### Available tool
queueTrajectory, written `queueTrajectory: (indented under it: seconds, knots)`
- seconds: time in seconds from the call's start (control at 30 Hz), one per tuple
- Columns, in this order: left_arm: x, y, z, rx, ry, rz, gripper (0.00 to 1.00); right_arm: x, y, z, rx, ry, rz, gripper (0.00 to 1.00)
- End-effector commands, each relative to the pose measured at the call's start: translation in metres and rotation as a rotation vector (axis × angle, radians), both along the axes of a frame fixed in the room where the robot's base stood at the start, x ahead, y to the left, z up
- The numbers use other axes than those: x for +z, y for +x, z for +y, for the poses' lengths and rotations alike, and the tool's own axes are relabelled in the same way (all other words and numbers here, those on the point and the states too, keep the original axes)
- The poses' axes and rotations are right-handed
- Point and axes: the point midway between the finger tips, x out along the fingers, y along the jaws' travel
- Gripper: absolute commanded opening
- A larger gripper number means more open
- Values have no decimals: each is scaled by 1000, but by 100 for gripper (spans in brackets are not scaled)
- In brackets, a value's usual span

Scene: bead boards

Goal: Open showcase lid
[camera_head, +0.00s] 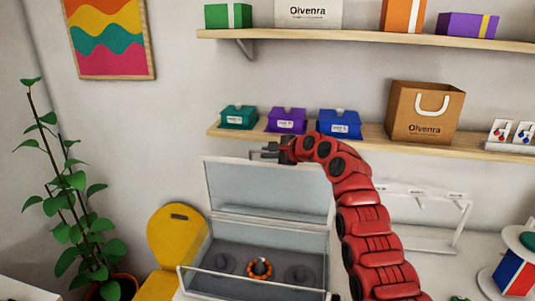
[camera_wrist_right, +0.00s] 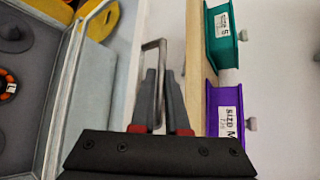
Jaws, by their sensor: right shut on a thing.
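The showcase (camera_head: 185,281) is a glass-sided box with a grey inner base, at the bottom middle of the head view. Its clear, pale-framed lid (camera_head: 265,187) stands raised, nearly upright, at the back of the box. My right gripper (camera_head: 267,151) is at the lid's top edge. In the right wrist view the gripper (camera_wrist_right: 162,88) is shut on a thin metal handle (camera_wrist_right: 157,45) of the lid. An orange bead bracelet (camera_head: 260,275) sits inside on a dark round stand. My left gripper is not in view.
A wall shelf (camera_head: 380,137) with teal, purple and blue boxes and a paper bag (camera_head: 424,112) is close behind the gripper. A yellow chair (camera_head: 172,235) and a plant (camera_head: 75,200) stand left. A white display rack (camera_head: 425,215) stands right.

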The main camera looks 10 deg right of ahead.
Motion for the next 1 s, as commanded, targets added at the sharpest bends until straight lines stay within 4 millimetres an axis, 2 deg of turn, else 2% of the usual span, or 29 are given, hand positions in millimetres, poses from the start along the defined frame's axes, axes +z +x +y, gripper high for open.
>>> queueTrajectory:
  seconds: [0.27, 0.3, 0.47, 0.83, 1.0]
  knots:
    - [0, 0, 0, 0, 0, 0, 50, -3, -1, 1, 2, -2, 6, 0]
    - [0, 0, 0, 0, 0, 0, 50, -3, -1, 1, 3, -2, 6, 14]
    - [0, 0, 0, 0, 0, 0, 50, -3, 0, 1, 2, -2, 4, 42]
    - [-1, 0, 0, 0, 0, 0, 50, -3, -1, 0, 2, -2, 5, 42]
    - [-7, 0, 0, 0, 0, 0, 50, 0, -7, -4, 4, -1, 1, 42]
